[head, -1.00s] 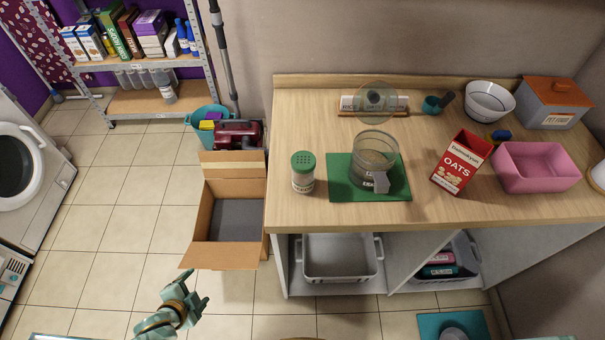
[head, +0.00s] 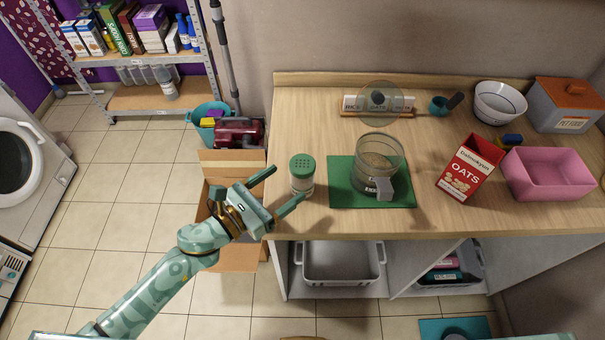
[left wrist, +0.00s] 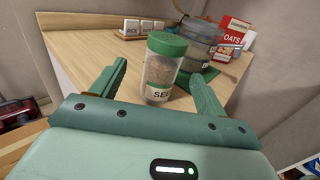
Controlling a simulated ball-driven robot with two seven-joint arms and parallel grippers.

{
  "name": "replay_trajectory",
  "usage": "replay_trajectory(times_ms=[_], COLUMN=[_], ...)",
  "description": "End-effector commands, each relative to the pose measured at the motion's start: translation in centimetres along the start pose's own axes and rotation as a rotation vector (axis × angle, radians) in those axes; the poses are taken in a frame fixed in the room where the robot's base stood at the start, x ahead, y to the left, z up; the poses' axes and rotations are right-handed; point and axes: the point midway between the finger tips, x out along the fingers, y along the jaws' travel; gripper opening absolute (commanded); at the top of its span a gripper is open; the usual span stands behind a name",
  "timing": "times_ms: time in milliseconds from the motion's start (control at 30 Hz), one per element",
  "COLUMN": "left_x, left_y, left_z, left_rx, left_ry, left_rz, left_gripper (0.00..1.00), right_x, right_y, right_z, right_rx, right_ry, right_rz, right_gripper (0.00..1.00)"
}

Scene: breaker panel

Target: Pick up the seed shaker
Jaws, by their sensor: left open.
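The seed shaker (head: 301,184) stands upright near the left front of the wooden counter. It is a clear jar with a green perforated lid. In the left wrist view the seed shaker (left wrist: 162,72) shows brownish contents and a partly visible label beginning "SEE". My left gripper (head: 287,188) is open, just left of and in front of the shaker. In the left wrist view its two fingers (left wrist: 158,88) spread to either side of the shaker, which stands ahead of them. No contact with the shaker is visible. My right gripper is not in view.
Right of the shaker, a clear jug (head: 378,170) stands on a green mat (head: 341,194). Farther right are a red oats box (head: 468,168) and a pink bin (head: 548,176). A cardboard box (head: 232,163) stands on the floor below my left arm.

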Motion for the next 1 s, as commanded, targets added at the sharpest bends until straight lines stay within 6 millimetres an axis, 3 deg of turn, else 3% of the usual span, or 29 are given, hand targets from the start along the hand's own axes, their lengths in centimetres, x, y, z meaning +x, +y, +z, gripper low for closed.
replay_trajectory(times_ms=[533,833,867,1000], left_x=[7.2,7.9,7.9,7.9], left_y=[-0.4,-0.4,-0.4,-0.4], left_z=[0.0,-0.1,-0.1,-0.1], left_rx=[-0.003,-0.004,-0.003,-0.003], left_ry=[0.000,0.001,0.001,0.001], left_rz=[0.002,0.002,0.002,0.002], left_gripper=[0.75,0.75,0.69,0.30], right_x=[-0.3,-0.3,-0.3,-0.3], right_y=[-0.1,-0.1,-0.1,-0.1], right_z=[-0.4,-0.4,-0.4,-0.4], right_rx=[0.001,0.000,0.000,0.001], right_ry=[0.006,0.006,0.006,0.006], right_rz=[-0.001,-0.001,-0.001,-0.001], right_gripper=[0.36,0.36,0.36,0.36])
